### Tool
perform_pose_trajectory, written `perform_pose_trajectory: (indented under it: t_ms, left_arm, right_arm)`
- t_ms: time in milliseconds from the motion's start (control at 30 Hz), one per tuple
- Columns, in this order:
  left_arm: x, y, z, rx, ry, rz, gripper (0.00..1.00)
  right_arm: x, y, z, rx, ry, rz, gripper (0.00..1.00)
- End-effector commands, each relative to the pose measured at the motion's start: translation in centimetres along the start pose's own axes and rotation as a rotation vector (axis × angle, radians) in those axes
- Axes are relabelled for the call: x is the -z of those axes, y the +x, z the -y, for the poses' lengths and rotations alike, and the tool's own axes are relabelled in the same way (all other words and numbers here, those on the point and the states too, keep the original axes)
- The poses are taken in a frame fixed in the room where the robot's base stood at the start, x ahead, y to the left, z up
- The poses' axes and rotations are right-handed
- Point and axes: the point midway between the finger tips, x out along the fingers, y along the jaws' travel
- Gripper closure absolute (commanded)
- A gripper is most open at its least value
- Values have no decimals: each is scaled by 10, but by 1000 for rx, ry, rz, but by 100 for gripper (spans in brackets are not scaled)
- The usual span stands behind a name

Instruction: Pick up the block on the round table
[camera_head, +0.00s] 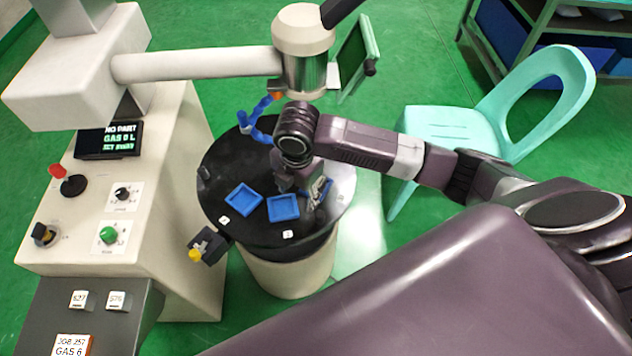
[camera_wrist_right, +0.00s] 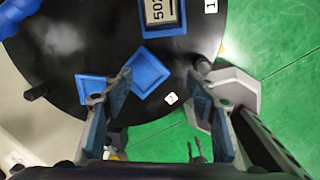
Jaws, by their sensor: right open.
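The block (camera_wrist_right: 160,11) shows at the top edge of the right wrist view. It has a pale face marked 502 and sits in a blue tray (camera_wrist_right: 162,31); the view cuts it off. The block lies beyond the fingertips. My left gripper is not in view.
Two empty blue trays (camera_head: 243,199) (camera_head: 283,207) lie on the table's near side. A blue jointed hose (camera_head: 258,132) and a cylindrical machine head (camera_head: 306,72) stand at the back. A control console (camera_head: 120,215) is left, a turquoise chair (camera_head: 440,130) right.

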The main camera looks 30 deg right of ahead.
Motion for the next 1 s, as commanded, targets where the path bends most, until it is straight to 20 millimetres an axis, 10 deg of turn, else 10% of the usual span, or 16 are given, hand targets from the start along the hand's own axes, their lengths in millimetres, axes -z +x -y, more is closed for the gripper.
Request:
perform_pose_trajectory:
  t_ms: [300,1000]
  left_arm:
    - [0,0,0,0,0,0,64]
    - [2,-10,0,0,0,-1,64]
  right_arm:
    - [-72,-22,-8,89,-166,81,47]
    - [-84,52,-5,96,-175,84,47]
